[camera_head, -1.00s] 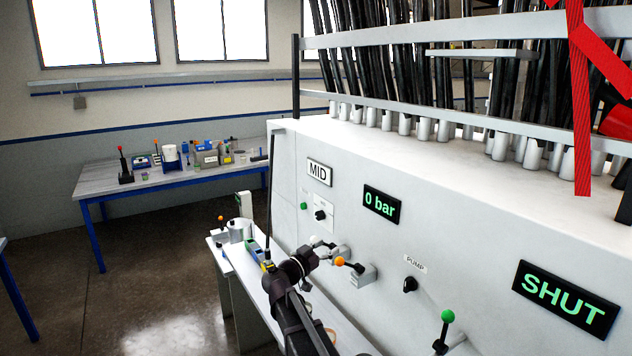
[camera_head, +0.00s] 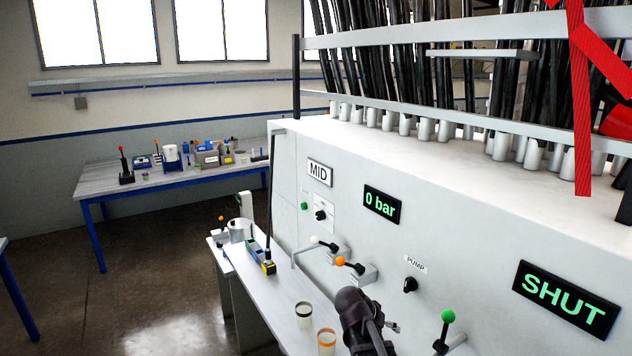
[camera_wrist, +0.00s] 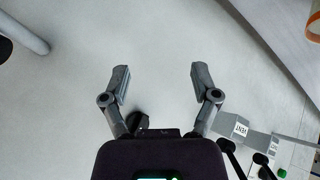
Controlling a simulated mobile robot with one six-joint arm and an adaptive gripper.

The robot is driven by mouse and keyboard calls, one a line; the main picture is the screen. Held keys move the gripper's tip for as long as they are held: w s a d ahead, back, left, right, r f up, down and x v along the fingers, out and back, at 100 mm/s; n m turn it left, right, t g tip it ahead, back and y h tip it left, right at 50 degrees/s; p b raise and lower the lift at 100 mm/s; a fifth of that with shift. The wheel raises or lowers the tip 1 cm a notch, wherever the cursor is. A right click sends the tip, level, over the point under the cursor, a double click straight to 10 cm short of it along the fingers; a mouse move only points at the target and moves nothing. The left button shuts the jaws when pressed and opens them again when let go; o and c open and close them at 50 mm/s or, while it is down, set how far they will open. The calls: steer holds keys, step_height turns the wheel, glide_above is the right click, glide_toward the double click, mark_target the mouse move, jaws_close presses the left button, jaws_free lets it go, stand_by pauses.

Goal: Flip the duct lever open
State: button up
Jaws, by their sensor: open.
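A lever with a green ball knob (camera_head: 448,316) stands on the white panel's front at the lower right in the head view, left of and below a display (camera_head: 565,298) reading SHUT. No label reading "duct" is legible, so I cannot confirm that this is the duct lever. My gripper (camera_head: 392,327) is in front of the panel, left of the green knob and apart from it; my dark wrist partly hides it. In the wrist view my gripper (camera_wrist: 158,75) has its two fingers spread with nothing between them, facing a pale surface.
A white-knob lever (camera_head: 316,240) and an orange-knob lever (camera_head: 342,262) stick out left of a black PUMP knob (camera_head: 410,285). A narrow bench (camera_head: 270,298) along the panel bears an orange-banded cup (camera_head: 326,341) and a pale cup (camera_head: 304,314). A VENT label (camera_wrist: 240,130) shows in the wrist view.

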steer(key=shift+s+a+f+n+g+y, duration=0.55)
steer(key=shift+s+f+n+y, duration=0.9)
steer(key=shift+s, duration=1.3)
steer(key=shift+s+a+f+n+g+y, duration=0.3)
steer(key=shift+s+f+n+g+y, duration=0.5)
steer(key=shift+s+y, duration=1.6)
steer(key=shift+g+h, duration=0.35)
steer(key=s+f+b, duration=0.1)
steer(key=f+b, duration=0.4)
steer(key=s+f+b, duration=0.1)
steer(key=f+b, duration=0.4)
steer(key=s+f+b, duration=0.1)
steer(key=f+b, duration=0.4)
steer(key=shift+s+f+b, duration=0.15)
steer(key=shift+s+b, duration=0.05)
steer(key=shift+b, duration=0.1)
